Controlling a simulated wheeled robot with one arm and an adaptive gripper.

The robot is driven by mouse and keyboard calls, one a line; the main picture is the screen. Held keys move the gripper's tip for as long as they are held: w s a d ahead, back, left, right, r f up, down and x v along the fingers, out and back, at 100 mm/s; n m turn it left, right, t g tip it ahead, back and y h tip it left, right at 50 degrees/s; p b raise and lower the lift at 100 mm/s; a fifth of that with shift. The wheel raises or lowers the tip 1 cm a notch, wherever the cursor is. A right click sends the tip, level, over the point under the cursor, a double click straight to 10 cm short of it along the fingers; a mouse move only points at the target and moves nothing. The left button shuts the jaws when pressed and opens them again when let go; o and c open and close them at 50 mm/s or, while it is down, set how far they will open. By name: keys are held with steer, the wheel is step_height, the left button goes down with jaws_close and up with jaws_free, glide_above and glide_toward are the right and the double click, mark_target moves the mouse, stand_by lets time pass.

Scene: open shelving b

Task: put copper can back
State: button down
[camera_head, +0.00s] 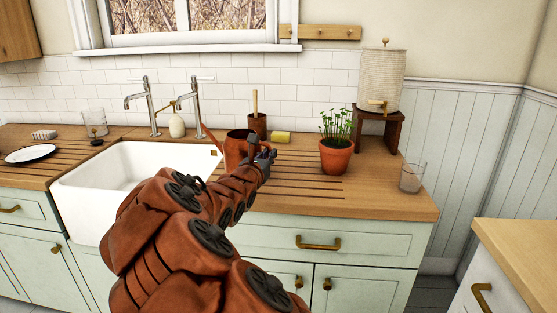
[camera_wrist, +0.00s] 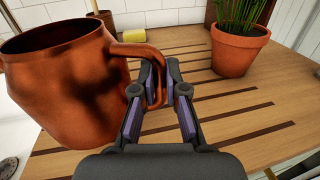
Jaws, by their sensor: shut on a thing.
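The copper can (camera_head: 236,150) is a copper-coloured watering can near the right edge of the sink. In the wrist view its round body (camera_wrist: 68,88) fills the left side, upright, with its open top showing. My gripper (camera_head: 265,157) is at the can's right side. In the wrist view my gripper (camera_wrist: 157,85) has its two fingers closed around the can's curved handle. My arm covers part of the can in the head view. Whether the can's base touches the counter is hard to tell.
A potted plant (camera_head: 336,156) stands right of the can, with a drinking glass (camera_head: 412,174) near the counter's right end. A dispenser (camera_head: 382,80) sits on a wooden stand behind. A brown pot (camera_head: 257,124) and yellow sponge (camera_head: 281,137) are behind the can. The white sink (camera_head: 122,170) is left.

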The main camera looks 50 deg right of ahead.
steer(key=shift+w+d+f+p, duration=0.15)
steer(key=shift+w+d+f, duration=0.2)
steer(key=shift+d+f, duration=0.6)
steer(key=shift+w+d+f+p, duration=0.15)
steer(key=shift+w+d+f, duration=0.25)
steer(key=shift+d, duration=1)
steer(key=shift+w+d+f+p, duration=0.15)
steer(key=shift+w+d+f, duration=0.15)
steer(key=shift+d+f, duration=0.65)
steer(key=shift+d, duration=0.2)
steer(key=c, duration=1.2)
jaws_free()
steer(key=shift+r, duration=0.1)
